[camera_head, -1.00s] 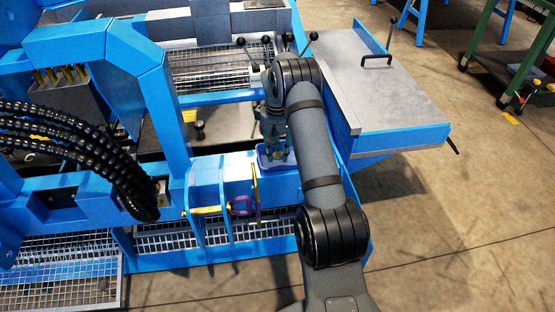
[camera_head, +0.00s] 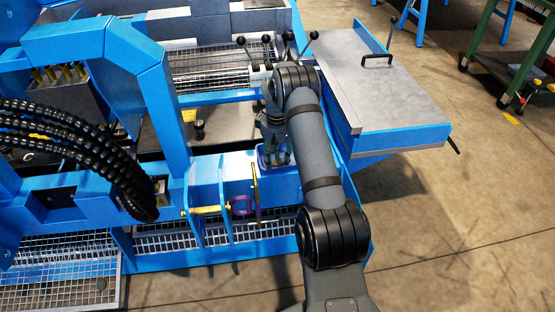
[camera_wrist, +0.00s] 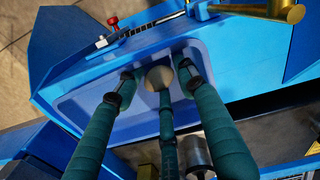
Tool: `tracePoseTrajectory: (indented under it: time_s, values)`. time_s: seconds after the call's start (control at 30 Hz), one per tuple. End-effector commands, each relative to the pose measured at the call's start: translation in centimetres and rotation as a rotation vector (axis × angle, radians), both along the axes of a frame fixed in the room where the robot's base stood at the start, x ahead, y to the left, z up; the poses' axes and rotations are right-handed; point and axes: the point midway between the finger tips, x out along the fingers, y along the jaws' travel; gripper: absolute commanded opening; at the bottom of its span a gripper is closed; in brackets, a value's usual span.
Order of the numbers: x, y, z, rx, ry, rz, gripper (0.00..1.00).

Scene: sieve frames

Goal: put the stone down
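A round tan stone (camera_wrist: 158,78) shows in the wrist view over the floor of a shallow light-blue tray (camera_wrist: 85,103). My three-fingered gripper (camera_wrist: 158,70) surrounds the stone. Gaps show between the stone and the left and right fingertips; the third finger overlaps its near edge, and contact there is unclear. In the head view, my gripper (camera_head: 274,157) points down into the tray (camera_head: 263,165), with its fingers spread. The stone is hidden there by the gripper and arm.
A blue frame beam with upright plates and a yellow rod (camera_head: 207,210) is left of the tray. A mesh sieve (camera_head: 215,72) lies behind. A grey-topped blue table (camera_head: 385,95) stands to the right. A brass fitting (camera_wrist: 288,10) sits near the tray's upper right in the wrist view.

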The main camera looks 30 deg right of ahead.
Motion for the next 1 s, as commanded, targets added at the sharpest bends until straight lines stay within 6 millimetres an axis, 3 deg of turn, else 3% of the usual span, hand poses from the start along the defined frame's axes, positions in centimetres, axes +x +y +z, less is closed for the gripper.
tracePoseTrajectory:
  time_s: [0.23,0.7,1.0]
  values:
    - [0.0,0.0,1.8,0.000,-0.002,-0.001,0.40]
    - [-0.1,0.1,11.0,0.000,-0.002,-0.001,0.40]
    - [-0.2,0.2,12.4,0.000,0.000,0.000,0.40]
